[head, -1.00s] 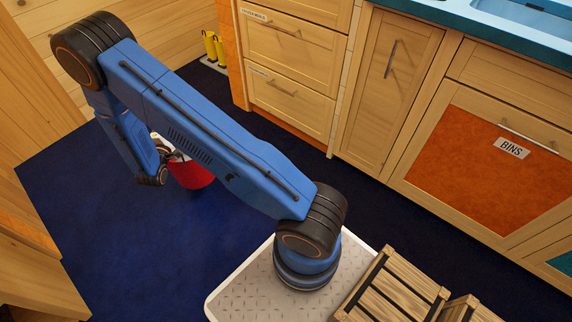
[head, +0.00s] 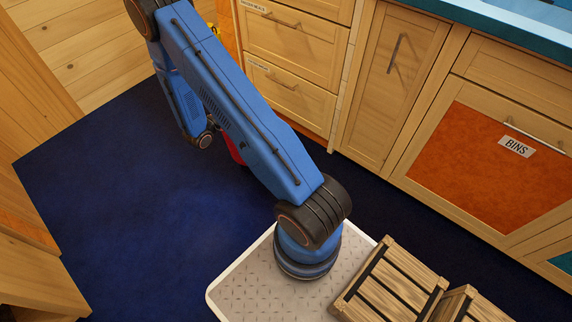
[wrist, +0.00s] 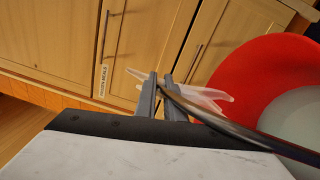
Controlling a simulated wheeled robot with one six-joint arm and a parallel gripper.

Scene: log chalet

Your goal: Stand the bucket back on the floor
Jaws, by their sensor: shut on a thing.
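The red bucket (head: 233,148) shows only as a small strip behind my arm in the head view. In the wrist view the red bucket (wrist: 235,75) is at the right, its rim cut by the frame edge and a pale grey round area inside it. My gripper (wrist: 161,98) is shut on the bucket's dark handle (wrist: 235,128), which runs from the fingers toward the lower right. Pale translucent pieces stick out beside the fingers. In the head view my arm hides the gripper. I cannot tell how far the bucket's base is from the floor.
The dark blue floor (head: 110,200) is clear at the left and middle. Wooden drawers (head: 290,95) and a cabinet marked BINS (head: 485,160) line the right. Wooden crates (head: 395,285) are at the lower right. A bit of yellow (head: 214,28) shows behind my arm.

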